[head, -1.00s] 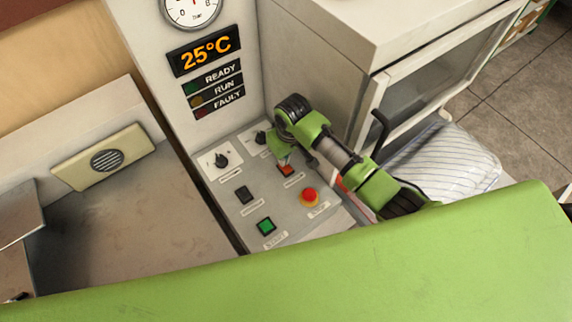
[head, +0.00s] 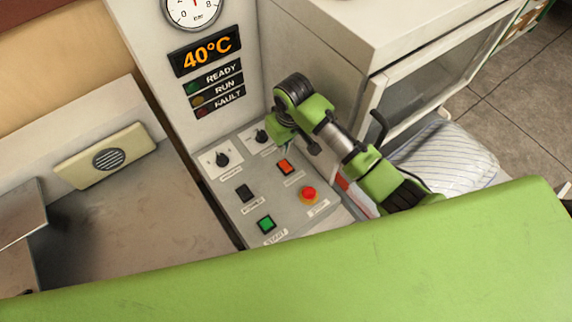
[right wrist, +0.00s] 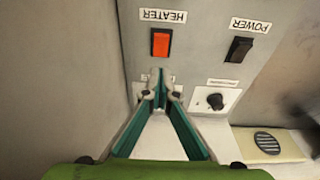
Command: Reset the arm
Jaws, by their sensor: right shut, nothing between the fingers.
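My right arm (head: 345,150) reaches in from the right over the sloped control panel. My right gripper (head: 284,143) is small and partly hidden by its own wrist in the head view. In the right wrist view its teal fingers (right wrist: 160,85) come together at the tips, shut and empty, just short of the orange-red HEATER switch (right wrist: 160,42). That switch also shows uncovered in the head view (head: 285,167). The temperature display (head: 206,50) reads 40°C. My left gripper is not in view.
The panel also carries a red emergency button (head: 308,195), a green START button (head: 265,223), a black POWER switch (right wrist: 239,49) and knobs (head: 222,160). A cabinet (head: 320,50) stands behind the arm. A striped pillow (head: 455,160) lies at right.

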